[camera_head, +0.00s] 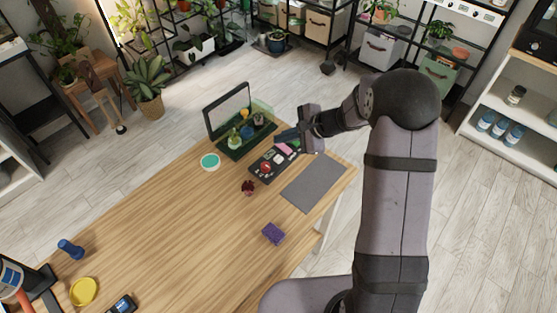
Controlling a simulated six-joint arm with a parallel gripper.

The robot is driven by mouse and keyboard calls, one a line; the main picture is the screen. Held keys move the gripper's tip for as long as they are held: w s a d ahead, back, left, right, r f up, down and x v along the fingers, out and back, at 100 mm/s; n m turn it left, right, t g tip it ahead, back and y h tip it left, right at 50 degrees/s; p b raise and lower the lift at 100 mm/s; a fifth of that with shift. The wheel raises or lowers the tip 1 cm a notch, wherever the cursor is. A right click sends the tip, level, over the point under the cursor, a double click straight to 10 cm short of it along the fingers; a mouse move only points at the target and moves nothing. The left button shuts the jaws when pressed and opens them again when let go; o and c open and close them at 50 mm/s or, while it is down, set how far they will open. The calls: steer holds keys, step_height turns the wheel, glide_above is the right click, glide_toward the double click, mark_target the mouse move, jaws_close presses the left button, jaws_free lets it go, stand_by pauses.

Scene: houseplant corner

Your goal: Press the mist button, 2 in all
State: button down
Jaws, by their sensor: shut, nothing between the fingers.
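A dark control panel (256,171) lies on the wooden table near its far right edge. It carries a red button (265,168), small pale controls (270,157) and a pink patch (285,148). Which one is the mist button cannot be read at this size. My gripper (280,137) is shut and empty, reaching in from the right, at the far end of the panel. Whether its fingertips touch the panel cannot be told. My gripper and wrist may hide part of the panel's far end.
A green open-lidded case (231,154) with small plants stands just behind the panel. A grey mat (313,183) lies right of it. A teal-and-white disc (210,161), a dark red item (248,187) and a purple block (273,234) lie nearby. The middle of the table (170,220) is clear.

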steer(key=b, duration=0.3)
glide_above(282, 160)
step_height(282, 160, down, 5)
steer(key=shift+r, duration=0.15)
steer(key=shift+f+b, duration=0.65)
steer(key=shift+f+b, duration=0.9)
steer(key=shift+b, duration=0.2)
stand_by(2.1)
steer(key=shift+r, duration=0.1)
steer(key=shift+r+p, duration=0.6)
steer(key=shift+r, duration=0.25)
steer(key=shift+r+p, duration=1.8)
steer(key=shift+r, duration=0.7)
